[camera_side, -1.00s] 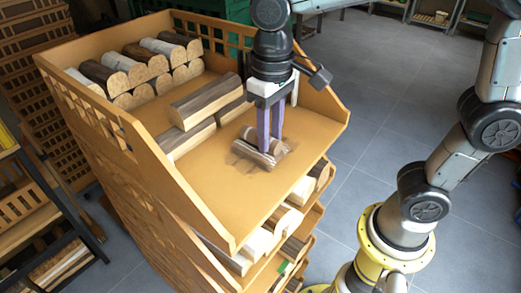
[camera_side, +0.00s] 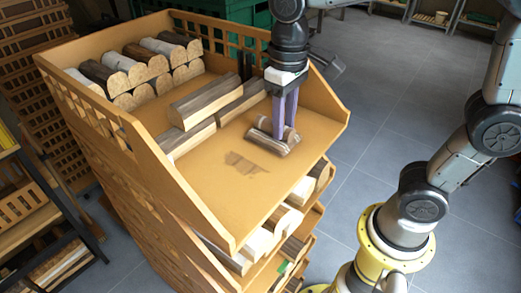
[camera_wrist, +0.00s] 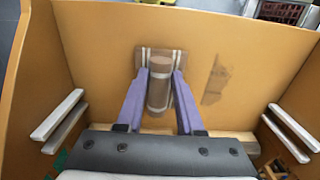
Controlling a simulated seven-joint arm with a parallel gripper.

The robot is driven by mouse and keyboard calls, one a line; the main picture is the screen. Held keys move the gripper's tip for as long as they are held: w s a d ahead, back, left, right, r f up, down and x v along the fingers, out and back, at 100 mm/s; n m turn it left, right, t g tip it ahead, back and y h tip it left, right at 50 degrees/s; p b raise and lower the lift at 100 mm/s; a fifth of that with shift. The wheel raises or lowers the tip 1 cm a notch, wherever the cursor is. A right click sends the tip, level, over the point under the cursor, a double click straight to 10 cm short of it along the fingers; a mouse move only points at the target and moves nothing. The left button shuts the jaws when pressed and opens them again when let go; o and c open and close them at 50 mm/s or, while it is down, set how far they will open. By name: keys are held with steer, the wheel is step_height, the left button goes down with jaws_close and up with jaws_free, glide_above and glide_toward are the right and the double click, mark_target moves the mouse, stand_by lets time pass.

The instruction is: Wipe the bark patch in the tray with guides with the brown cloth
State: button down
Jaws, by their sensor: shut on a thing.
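The brown cloth (camera_side: 268,141) is on the floor of the orange tray with guides (camera_side: 215,190), near its right side. My gripper (camera_side: 285,132) is shut on the cloth's bunched, roll-like middle. In the wrist view, the cloth (camera_wrist: 159,88) has a flat part with pale stripes under the roll, between my two purple fingers (camera_wrist: 160,92). The bark patch (camera_side: 246,163) is a dark brown smudge on the tray floor, left of and nearer the camera than the cloth. In the wrist view, the patch (camera_wrist: 215,80) lies right of the cloth, apart from it.
Split logs (camera_side: 203,101) lie behind the cloth, and several more (camera_side: 135,68) are stacked at the tray's back left. Raised side walls (camera_side: 176,187) bound the tray. Lower shelves (camera_side: 270,235) hold more logs. The tray's front floor is clear.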

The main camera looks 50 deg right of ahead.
steer(key=shift+a, duration=2.25)
steer(key=shift+a, duration=0.1)
steer(key=shift+a, duration=2.15)
steer(key=shift+r, duration=0.1)
steer(key=shift+r, duration=0.65)
